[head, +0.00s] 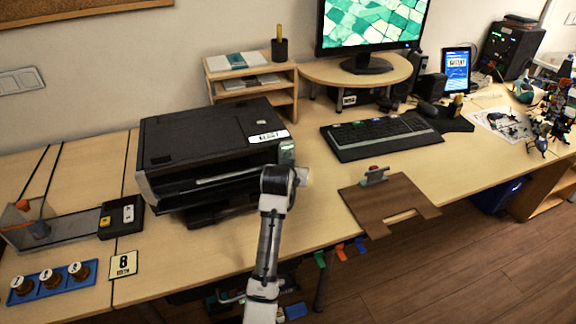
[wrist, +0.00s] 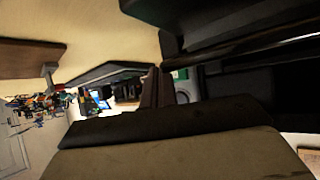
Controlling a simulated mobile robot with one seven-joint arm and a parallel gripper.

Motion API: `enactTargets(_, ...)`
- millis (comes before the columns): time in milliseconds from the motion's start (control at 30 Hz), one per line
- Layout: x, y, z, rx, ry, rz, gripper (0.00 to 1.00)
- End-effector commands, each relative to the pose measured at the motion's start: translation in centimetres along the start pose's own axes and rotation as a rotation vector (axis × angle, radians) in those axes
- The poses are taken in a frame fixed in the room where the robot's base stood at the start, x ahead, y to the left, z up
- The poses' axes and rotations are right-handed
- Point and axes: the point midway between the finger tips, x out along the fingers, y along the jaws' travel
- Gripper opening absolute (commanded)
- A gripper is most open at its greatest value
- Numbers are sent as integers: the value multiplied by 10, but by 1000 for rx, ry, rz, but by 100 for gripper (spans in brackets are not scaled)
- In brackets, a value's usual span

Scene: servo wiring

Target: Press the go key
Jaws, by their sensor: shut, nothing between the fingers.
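The black printer (head: 205,150) stands on the desk, with a small pale panel showing green (head: 287,150) at its front right corner. A green patch (wrist: 180,74) and a pale round ring (wrist: 184,98) show beside my fingers in the wrist view. I cannot read any go marking, so I cannot tell which part is the go key. My gripper (head: 303,175) is in front of the printer's right corner, just below the panel in the picture. Its fingers (wrist: 157,78) are shut and empty. I cannot tell whether they touch the printer.
A wooden shelf (head: 252,80) stands behind the printer. At left are a black box with keys (head: 121,216) and a blue tray (head: 55,284).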

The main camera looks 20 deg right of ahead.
Motion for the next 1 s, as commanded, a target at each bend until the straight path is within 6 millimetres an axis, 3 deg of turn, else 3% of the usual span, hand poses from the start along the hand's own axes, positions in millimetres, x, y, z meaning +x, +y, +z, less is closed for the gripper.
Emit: enactTargets(1000, 6, -4, -4, 0, 0, 0, 0)
